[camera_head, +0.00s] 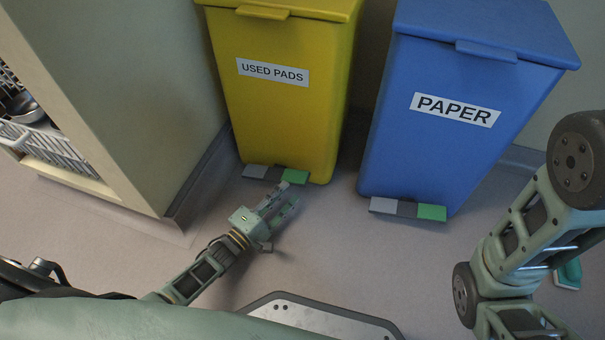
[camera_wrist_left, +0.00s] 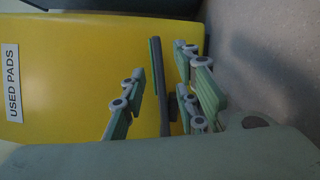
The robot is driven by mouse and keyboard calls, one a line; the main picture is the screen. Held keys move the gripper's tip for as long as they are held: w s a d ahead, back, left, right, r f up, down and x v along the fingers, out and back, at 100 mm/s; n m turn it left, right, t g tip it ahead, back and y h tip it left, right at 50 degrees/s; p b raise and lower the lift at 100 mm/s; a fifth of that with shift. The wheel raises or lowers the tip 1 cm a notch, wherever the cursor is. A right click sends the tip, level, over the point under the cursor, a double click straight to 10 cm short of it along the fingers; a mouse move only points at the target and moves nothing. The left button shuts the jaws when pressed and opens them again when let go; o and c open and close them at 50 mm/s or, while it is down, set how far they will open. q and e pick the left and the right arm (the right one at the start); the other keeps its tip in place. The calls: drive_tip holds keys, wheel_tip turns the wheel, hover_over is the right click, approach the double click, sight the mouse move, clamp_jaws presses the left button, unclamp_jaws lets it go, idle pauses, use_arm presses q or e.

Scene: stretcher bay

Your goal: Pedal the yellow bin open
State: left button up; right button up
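The yellow bin (camera_head: 285,105), labelled USED PADS, stands against the wall with its lid (camera_head: 290,7) down. Its pedal (camera_head: 275,174) sticks out low at the front, with grey, dark and green parts. My left gripper (camera_head: 286,194) is open and empty, low over the floor just in front of the pedal's green end. In the left wrist view, the yellow bin (camera_wrist_left: 90,75) fills the left side, and the pedal (camera_wrist_left: 161,85) shows between the spread fingers. I cannot tell whether a finger touches it. My right gripper is not in view.
A beige cabinet (camera_head: 130,90) with a wire basket (camera_head: 50,150) is at left. A small teal object (camera_head: 568,274) lies at the right edge. Floor before the bins is clear.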

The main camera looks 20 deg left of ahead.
sight(291, 185)
use_arm(q)
drive_tip(key=b+x, duration=0.2)
drive_tip(key=x, duration=0.3)
drive_tip(key=shift+w, duration=0.1)
drive_tip(key=shift+w+d+r+b, duration=0.1)
drive_tip(key=shift+w+d+b, duration=0.2)
drive_tip(key=shift+w+b, duration=0.15)
clamp_jaws()
